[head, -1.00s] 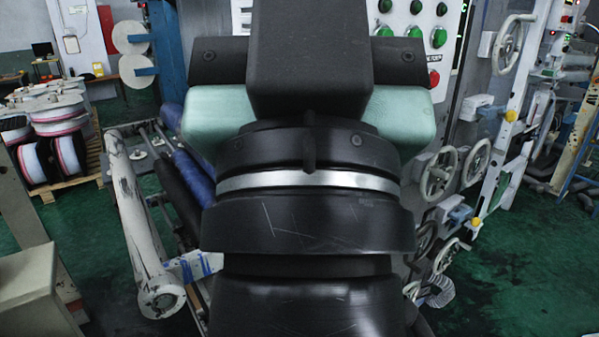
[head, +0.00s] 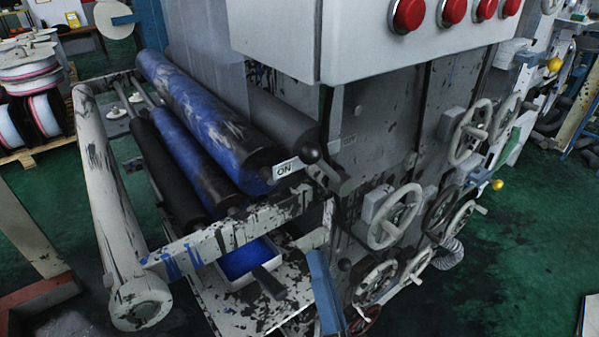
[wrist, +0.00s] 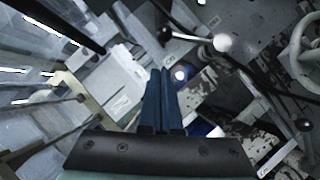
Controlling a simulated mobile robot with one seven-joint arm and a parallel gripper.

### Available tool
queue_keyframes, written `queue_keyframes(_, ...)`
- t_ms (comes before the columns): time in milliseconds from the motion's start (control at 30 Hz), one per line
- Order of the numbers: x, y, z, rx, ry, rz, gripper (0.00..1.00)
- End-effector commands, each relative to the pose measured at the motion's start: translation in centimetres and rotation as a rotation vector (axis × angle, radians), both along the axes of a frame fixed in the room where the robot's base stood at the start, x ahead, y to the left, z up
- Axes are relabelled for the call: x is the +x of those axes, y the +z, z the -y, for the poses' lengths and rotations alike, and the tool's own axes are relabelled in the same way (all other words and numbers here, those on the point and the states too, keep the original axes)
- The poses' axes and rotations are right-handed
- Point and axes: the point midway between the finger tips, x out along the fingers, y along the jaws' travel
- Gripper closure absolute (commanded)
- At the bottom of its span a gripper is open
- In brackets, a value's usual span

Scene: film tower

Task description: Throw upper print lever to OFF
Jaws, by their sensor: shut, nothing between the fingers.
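The upper print lever (head: 311,152) has a dark round knob and a short dark arm on the machine's side. Its knob leans left, close beside the white ON label (head: 285,168). A faint pale plate (head: 348,141) lies to its right; I cannot read it. In the wrist view my gripper (wrist: 161,75) is shut and empty, its two dark blue fingers side by side. A pale, shiny ball knob (wrist: 222,43) shows ahead and right of the fingertips, apart from them in the picture. A dark knob (wrist: 304,125) shows farther right. I cannot tell which knob is the upper lever's.
A grey box with red buttons (head: 408,14) overhangs the lever. White handwheels (head: 395,215) stand to its right. Blue and black rollers (head: 205,110) and a tray of blue ink (head: 250,258) lie left. A blue bar (head: 325,290) stands low in front; I cannot tell what it is.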

Motion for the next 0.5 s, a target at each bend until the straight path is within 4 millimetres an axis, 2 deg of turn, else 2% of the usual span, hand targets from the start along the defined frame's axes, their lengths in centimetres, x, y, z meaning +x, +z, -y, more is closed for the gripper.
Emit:
queue_keyframes(33,-0.31,-1.14,-0.19,-0.034,0.003,-0.017,1.0)
queue_keyframes(100,-0.47,-1.68,-0.36,-0.061,0.005,-0.023,1.0)
queue_keyframes(500,-0.06,-1.3,-0.5,-0.061,0.007,-0.021,1.0)
